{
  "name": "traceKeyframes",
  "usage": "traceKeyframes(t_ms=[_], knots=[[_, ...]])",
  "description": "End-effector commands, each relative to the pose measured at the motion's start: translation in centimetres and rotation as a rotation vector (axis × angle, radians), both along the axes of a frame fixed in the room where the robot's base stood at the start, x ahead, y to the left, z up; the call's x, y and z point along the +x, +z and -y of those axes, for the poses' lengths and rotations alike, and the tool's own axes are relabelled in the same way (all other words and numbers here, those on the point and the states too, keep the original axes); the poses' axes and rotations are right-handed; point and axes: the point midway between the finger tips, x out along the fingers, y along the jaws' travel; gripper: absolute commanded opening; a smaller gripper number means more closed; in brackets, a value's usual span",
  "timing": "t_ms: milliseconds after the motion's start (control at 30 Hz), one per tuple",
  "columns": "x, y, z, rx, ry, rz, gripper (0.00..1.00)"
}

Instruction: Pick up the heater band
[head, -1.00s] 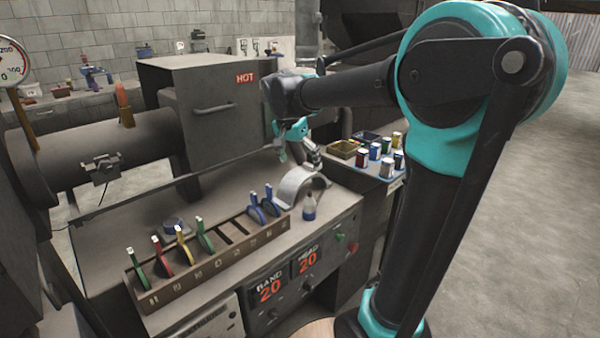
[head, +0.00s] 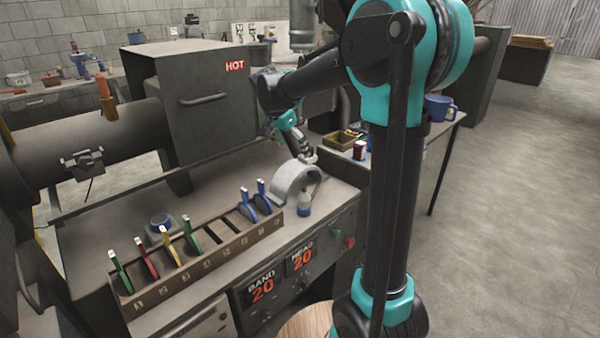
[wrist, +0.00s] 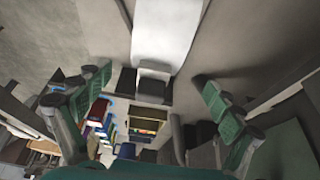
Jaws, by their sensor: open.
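The heater band (head: 291,176) is a pale grey, arched metal band standing on the bench top near its right end. My gripper (head: 303,152) is just behind and above it, pointing down, partly hidden by my arm. In the wrist view the fingers of my gripper (wrist: 160,97) are spread wide with nothing between the pads. A pale curved surface, which looks like the band (wrist: 166,28), lies at the top centre, with a dark block below it. I cannot tell whether a finger touches the band.
A small bottle (head: 304,203) stands right in front of the band. A slotted rack (head: 205,262) with coloured-handled tools runs along the bench front. A dark box marked HOT (head: 190,105) and a barrel (head: 95,145) stand behind. A side table (head: 440,135) is at right.

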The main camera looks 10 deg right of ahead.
Motion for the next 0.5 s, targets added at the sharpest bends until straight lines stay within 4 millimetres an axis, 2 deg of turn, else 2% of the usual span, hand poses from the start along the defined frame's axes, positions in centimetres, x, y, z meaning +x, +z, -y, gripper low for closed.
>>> traceKeyframes(t_ms=[167,500], knots=[[0.2,-0.9,0.3,0.0,0.0,0.0,0.93],[0.6,-5.1,1.5,0.0,0.0,0.0,0.93]])
